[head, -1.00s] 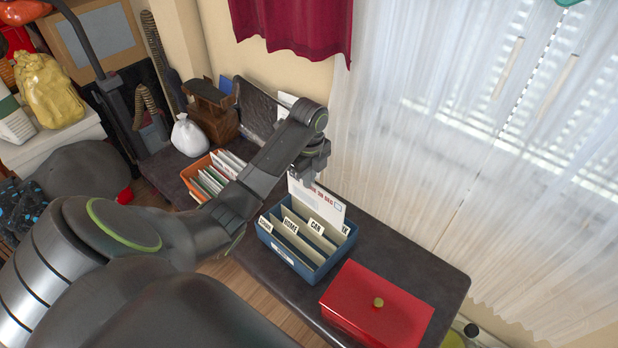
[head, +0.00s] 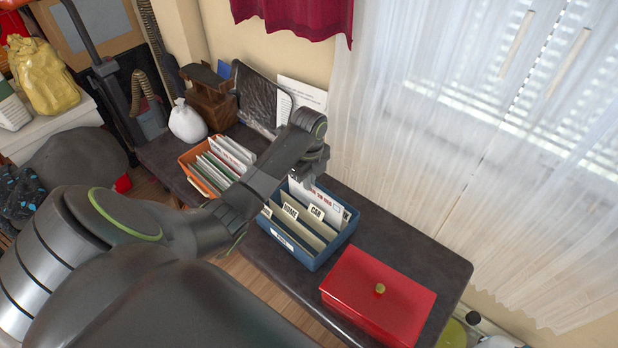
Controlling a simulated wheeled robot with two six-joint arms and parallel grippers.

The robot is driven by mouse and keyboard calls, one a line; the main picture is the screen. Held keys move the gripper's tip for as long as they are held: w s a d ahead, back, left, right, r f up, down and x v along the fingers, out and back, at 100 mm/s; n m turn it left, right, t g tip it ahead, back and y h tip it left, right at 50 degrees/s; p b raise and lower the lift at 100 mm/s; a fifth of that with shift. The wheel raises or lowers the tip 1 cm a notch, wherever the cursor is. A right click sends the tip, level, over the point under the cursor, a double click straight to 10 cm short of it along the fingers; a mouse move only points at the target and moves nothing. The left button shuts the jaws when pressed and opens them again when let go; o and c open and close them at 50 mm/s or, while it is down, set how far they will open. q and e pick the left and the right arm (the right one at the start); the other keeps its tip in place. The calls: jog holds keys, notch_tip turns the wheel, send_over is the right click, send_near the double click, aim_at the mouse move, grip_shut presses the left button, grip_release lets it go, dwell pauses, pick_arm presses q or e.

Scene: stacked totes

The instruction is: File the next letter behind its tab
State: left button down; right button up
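A blue file box (head: 284,248) stands on the dark table, with upright tan dividers inside. Their white tabs include HOME (head: 290,211) and CAR (head: 316,212); another tab (head: 346,216) at the right end is partly covered, and the leftmost is hard to read. A white letter (head: 324,199) with red print stands upright in the box behind the CAR tab, its lower part hidden by the dividers. My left gripper (head: 304,182) is over the back of the box, shut on the letter's top edge. The fingertips are small and dark. My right gripper is out of view.
An orange tray (head: 199,182) of letters stands left of the box. A red lidded box (head: 378,296) stands close on the right. A printed sheet (head: 302,95) and a white sack (head: 187,122) are at the back. Bare table (head: 408,243) lies behind the red box.

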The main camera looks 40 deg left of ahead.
pick_arm(q)
jog(key=c, duration=1.5)
grip_release()
jog(key=shift+c, duration=0.2)
jog(key=shift+r, duration=0.3)
notch_tip(320, 180, up, 17)
jog(key=p, duration=1.1)
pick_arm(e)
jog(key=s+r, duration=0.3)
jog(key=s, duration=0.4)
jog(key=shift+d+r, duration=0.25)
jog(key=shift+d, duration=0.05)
pick_arm(q)
jog(key=shift+f, duration=0.15)
